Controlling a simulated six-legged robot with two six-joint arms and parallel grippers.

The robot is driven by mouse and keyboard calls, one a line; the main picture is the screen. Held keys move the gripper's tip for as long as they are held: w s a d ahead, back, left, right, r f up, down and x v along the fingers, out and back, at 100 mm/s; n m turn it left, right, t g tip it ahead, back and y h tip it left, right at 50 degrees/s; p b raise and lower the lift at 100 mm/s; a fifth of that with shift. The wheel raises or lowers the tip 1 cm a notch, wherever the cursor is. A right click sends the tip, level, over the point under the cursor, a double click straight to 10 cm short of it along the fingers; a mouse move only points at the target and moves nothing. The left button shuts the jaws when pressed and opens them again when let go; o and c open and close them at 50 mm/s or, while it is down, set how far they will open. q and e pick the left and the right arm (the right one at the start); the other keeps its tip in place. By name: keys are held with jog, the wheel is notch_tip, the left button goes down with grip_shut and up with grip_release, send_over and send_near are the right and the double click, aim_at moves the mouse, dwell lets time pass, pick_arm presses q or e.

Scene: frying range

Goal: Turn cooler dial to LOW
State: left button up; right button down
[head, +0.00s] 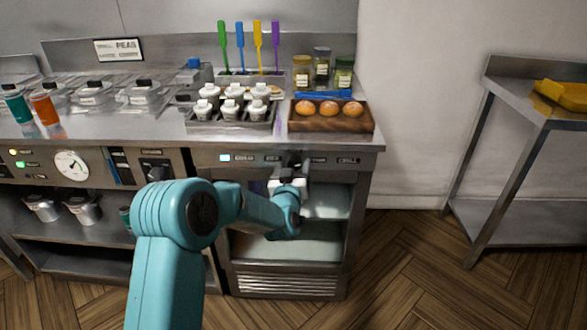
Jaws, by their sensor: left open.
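The cooler dial (295,160) is a dark knob on the steel strip above the cooler, below the counter's right part. Its setting is too small and too covered to read. My left arm reaches in from below, and my left gripper (290,172) is open right at the dial, overlapping its lower part. I cannot tell whether the fingers touch it or stand around it. The cooler (290,283) below shows pale shelves, partly hidden by my arm. My right gripper is not in view.
Above the dial, a wooden board (332,126) with buns and a tray of white bottles (230,125) stand near the counter edge. A gauge (71,165) and another dark knob (155,171) are to the left. Floor is clear before the right side table (520,110).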

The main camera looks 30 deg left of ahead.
pick_arm(q)
jog(key=shift+c, duration=0.4)
jog(key=c, duration=1)
jog(key=shift+f+b, duration=0.15)
jog(key=shift+b, duration=0.4)
jog(key=n+b, duration=0.5)
jog(key=b, duration=0.2)
jog(key=n+b, duration=0.5)
jog(key=b, duration=0.2)
jog(key=shift+w+d+f+t+y+b, duration=0.1)
jog(key=shift+w+t+y+b, duration=0.05)
jog(key=shift+t+y+b, duration=0.2)
jog(key=n+b, duration=0.3)
jog(key=shift+r+n, duration=0.2)
jog(key=shift+n, duration=0.1)
jog(key=shift+r+n+y+b, duration=0.1)
jog(key=shift+n+y+b, duration=0.15)
jog(key=shift+n+b, duration=0.15)
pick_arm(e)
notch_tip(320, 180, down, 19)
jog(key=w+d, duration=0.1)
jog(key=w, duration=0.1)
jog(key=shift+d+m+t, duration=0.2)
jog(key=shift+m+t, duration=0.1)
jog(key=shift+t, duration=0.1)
